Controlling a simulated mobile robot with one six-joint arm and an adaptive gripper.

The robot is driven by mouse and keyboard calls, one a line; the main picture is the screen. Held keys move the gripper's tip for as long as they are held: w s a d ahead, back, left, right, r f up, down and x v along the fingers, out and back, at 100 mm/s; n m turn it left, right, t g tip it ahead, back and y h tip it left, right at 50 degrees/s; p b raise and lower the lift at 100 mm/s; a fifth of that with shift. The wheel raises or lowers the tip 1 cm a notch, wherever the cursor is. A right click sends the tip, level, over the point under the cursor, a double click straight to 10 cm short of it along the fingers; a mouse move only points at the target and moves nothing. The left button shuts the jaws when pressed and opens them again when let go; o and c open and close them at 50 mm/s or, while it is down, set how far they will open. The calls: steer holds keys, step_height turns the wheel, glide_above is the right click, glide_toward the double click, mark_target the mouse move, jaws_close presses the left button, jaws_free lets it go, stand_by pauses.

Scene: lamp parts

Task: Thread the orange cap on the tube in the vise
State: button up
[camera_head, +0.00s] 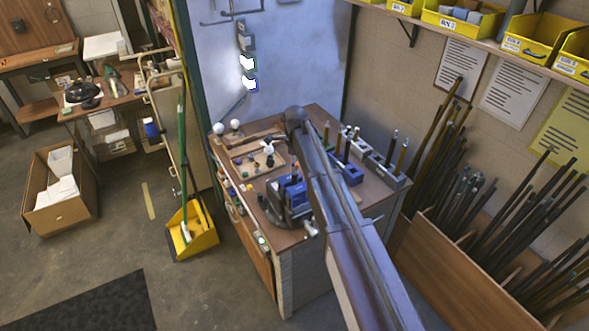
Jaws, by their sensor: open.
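A blue and dark grey vise (289,199) stands at the front of the workbench (285,238), just left of my arm. A short dark piece shows at the top of its jaws; I cannot tell whether it is the tube. A wooden board (257,166) with several small coloured parts lies behind the vise. I cannot pick out the orange cap at this size. My arm reaches from the lower right over the bench, and its raised joint is above the back of the bench.
Blue and grey holders with upright dark tubes (394,145) stand on the right of the bench. A wooden bin of long rods (450,260) stands to the right. A yellow dustpan (191,234) is on the floor left.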

steer(key=shift+n, duration=1.2)
jaws_close()
steer(key=shift+m, duration=0.3)
steer(key=m, duration=0.4)
steer(key=shift+m, duration=1.2)
